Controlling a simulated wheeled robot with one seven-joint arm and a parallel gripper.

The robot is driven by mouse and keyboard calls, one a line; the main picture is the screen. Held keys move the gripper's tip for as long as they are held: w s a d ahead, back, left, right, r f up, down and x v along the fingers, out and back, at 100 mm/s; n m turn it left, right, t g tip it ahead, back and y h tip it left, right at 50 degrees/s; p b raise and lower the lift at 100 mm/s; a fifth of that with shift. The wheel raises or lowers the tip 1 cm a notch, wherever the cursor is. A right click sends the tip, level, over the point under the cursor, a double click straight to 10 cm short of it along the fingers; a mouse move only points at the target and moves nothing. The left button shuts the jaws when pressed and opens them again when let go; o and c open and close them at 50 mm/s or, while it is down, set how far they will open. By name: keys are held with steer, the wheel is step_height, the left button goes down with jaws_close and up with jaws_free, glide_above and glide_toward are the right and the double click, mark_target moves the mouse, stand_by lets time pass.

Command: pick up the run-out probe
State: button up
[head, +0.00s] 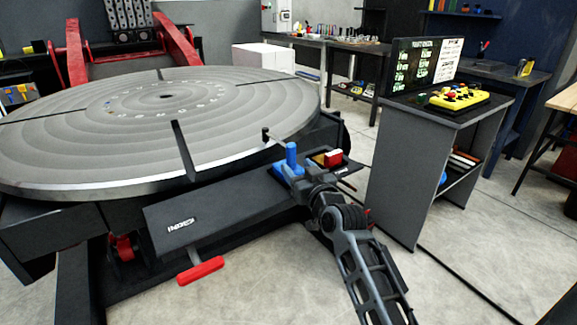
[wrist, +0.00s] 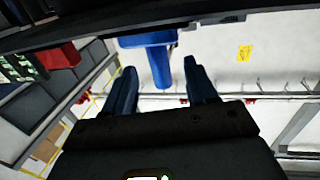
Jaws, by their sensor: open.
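A blue piece with an upright round post (head: 291,156), which looks like the run-out probe, stands on the dark shelf beside the turntable in the head view. In the wrist view the blue post (wrist: 160,66) lies between the lines of my two fingers, with a gap on both sides. My gripper (wrist: 162,76) is open and empty. In the head view my gripper's end (head: 303,181) is close to the blue piece, and its fingers are partly hidden there. I cannot tell whether any finger touches the post.
A red and white block (head: 331,158) sits on the shelf just right of the blue piece. The large round turntable (head: 60,130) is behind and left. A red handle (head: 201,270) sticks out in front. A grey cabinet (head: 410,175) bears a yellow control box (head: 459,98).

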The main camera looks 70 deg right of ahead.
mark_target(293, 160)
steer(key=x, duration=0.3)
steer(key=p+x, duration=0.1)
steer(key=shift+w+d+r, duration=0.1)
steer(key=shift+d+r, duration=0.15)
steer(key=shift+r, duration=0.1)
steer(key=shift+w+d+f, duration=0.1)
steer(key=shift+w+d, duration=0.2)
steer(key=shift+w, duration=0.05)
steer(key=shift+c, duration=0.5)
jaws_close()
